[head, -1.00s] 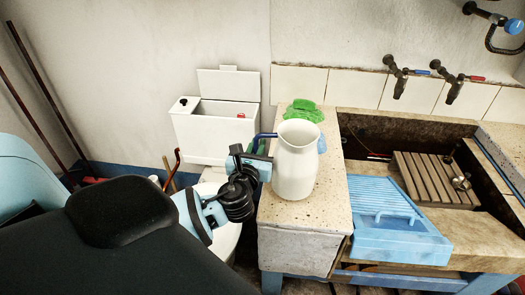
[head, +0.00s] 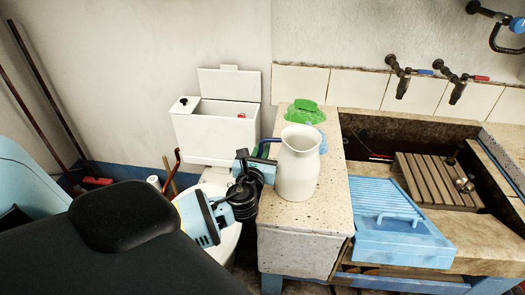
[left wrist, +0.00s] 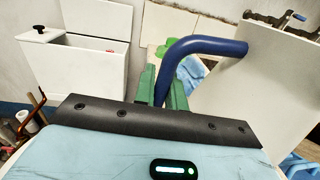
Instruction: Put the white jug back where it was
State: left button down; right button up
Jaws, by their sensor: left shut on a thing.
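The white jug (head: 298,168) with a blue handle is over the left stone ledge in the head view, its mouth facing up. Its white side (left wrist: 255,85) fills the right of the left wrist view. My left gripper (head: 262,156) comes in from the left and is shut on the blue handle (left wrist: 212,46). Its green fingers (left wrist: 163,92) are on either side of the handle's lower part. I cannot tell if the jug's base touches the ledge. My right gripper is not in view.
A speckled stone ledge (head: 325,205) lies under the jug, with a green cloth-like thing (head: 305,111) behind. A blue washboard (head: 395,230) and a wooden slatted rack (head: 435,180) lie at the trough to the right. A white cistern (head: 217,130) with its lid raised stands behind left.

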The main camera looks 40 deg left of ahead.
pick_arm(q)
jog(key=shift+r, duration=0.25)
jog(key=c, duration=1.9)
grip_release()
jog(key=shift+f, duration=0.3)
jog(key=o, duration=0.4)
jog(key=shift+o, duration=0.2)
jog(key=shift+r, duration=0.25)
jog(key=v, duration=1.2)
jog(key=shift+f, duration=0.1)
